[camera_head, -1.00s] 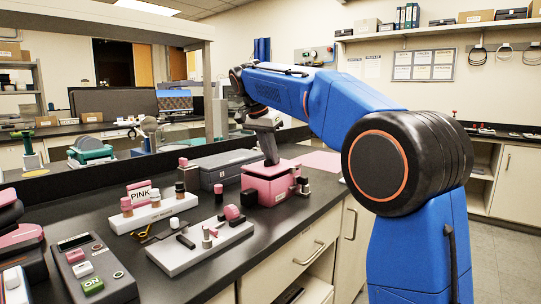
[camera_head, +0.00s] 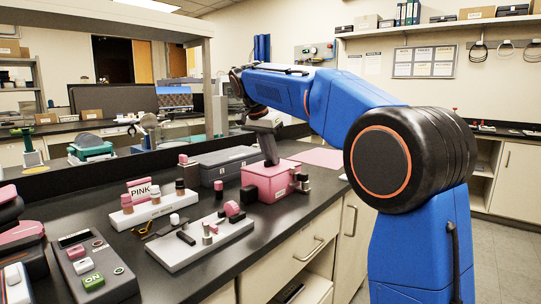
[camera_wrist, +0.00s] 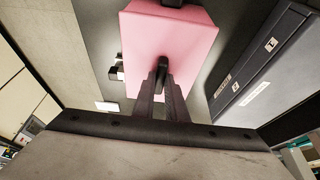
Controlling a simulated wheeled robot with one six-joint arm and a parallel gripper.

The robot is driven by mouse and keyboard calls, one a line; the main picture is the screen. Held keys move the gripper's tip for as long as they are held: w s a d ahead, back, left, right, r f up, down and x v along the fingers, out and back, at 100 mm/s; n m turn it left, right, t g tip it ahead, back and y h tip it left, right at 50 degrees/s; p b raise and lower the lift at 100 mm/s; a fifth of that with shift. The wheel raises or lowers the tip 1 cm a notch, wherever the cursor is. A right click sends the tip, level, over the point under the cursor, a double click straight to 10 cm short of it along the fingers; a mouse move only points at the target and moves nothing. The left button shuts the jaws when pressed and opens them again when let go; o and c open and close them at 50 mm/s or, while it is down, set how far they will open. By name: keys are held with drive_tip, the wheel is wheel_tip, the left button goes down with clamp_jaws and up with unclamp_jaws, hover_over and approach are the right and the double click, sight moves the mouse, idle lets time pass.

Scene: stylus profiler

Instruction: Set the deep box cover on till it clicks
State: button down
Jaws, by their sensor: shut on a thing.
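The deep box cover (camera_head: 268,178) is a pink box shape on the black bench, in the middle of the head view. In the wrist view the pink cover (camera_wrist: 150,42) shows its flat top with a dark handle. My gripper (camera_head: 270,161) reaches down onto it from above. In the wrist view my gripper (camera_wrist: 162,72) has its fingers closed on that dark handle. What lies under the cover is hidden, and I cannot tell whether it is fully seated. Small dark and pink knobs (camera_head: 301,183) stick out at its right side.
A long grey case (camera_head: 225,162) stands close behind the cover and shows in the wrist view (camera_wrist: 262,70). A white tray of small parts (camera_head: 190,250), a rack with a PINK sign (camera_head: 150,212) and a control box with an ON button (camera_head: 88,262) stand to the left.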

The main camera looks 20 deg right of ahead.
drive_tip(key=c, duration=1.7)
unclamp_jaws()
drive_tip(key=shift+c, duration=0.5)
drive_tip(key=shift+r, duration=3.5)
drive_tip(key=v, duration=1.2)
